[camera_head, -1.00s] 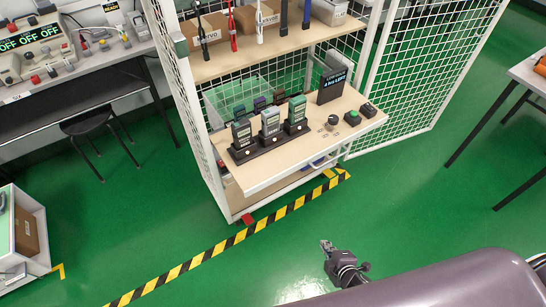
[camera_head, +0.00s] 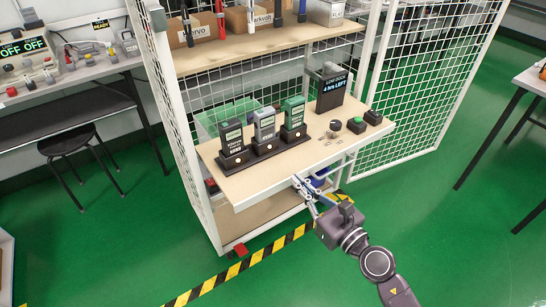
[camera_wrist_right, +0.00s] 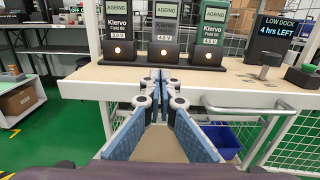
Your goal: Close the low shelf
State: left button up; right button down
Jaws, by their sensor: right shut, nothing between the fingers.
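The low shelf (camera_head: 282,172) is a pale wooden board with a white front edge, pulled out of the white wire cage. Three handheld testers in dark docks stand on it: black (camera_head: 231,146), grey (camera_head: 264,131) and green (camera_head: 292,119). My right gripper (camera_head: 297,181) is shut and empty at the shelf's front edge, near its middle. In the right wrist view its fingertips (camera_wrist_right: 159,76) overlap the front edge; I cannot tell if they touch. A grey bar handle (camera_wrist_right: 240,109) runs along the front, right of the fingers. My left gripper is not in view.
A "LOW DOCK 4 hrs LEFT" display (camera_head: 331,90), a knob and a green button (camera_head: 355,125) sit on the shelf. The mesh door (camera_head: 430,90) stands open at right. A blue bin (camera_wrist_right: 222,139) is below the shelf. Green floor in front is clear.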

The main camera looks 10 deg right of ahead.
send_near(268, 149)
jog(key=shift+a+r+p, duration=0.2)
jog(key=shift+p, duration=0.1)
jog(key=x, duration=0.5)
jog(key=shift+w+a+f, duration=0.1)
jog(key=shift+w+f, duration=0.1)
jog(key=shift+w, duration=0.1)
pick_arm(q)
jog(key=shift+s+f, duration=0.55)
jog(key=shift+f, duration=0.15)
pick_arm(e)
jog(key=shift+w+a, duration=0.2)
jog(key=shift+w, duration=0.4)
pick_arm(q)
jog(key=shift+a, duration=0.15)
pick_arm(e)
jog(key=shift+w, duration=0.1)
